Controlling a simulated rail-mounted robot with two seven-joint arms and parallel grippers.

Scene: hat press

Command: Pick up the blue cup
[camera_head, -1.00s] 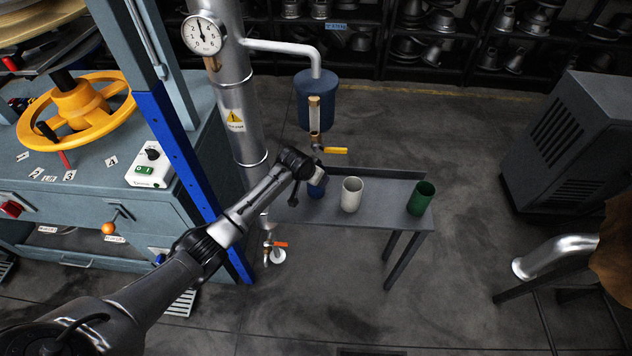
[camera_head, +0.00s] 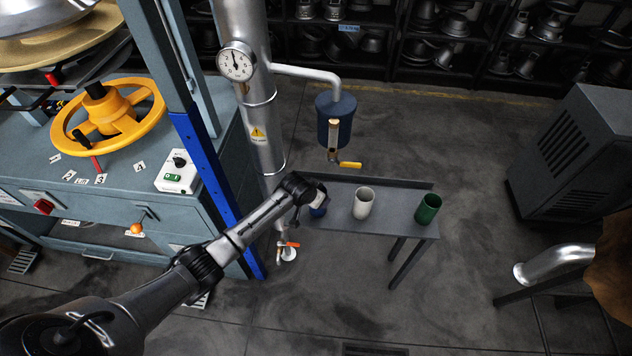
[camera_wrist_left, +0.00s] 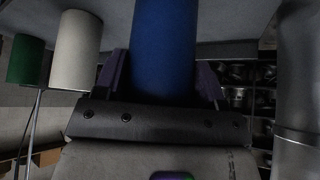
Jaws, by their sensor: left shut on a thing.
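The blue cup (camera_head: 319,211) is at the left end of the small grey table (camera_head: 392,222), mostly hidden behind my left gripper in the head view. My left gripper (camera_head: 318,200) is shut on the blue cup. In the left wrist view, the blue cup (camera_wrist_left: 164,50) stands between the two fingers of my left gripper (camera_wrist_left: 163,78), one on each side. I cannot tell whether the cup touches the table. My right gripper is not in view.
A white cup (camera_head: 364,203) and a green cup (camera_head: 429,208) stand to the right on the table. A vertical pipe (camera_head: 262,130) and a blue tank with a yellow-handled valve (camera_head: 336,120) are close behind. Open floor lies in front.

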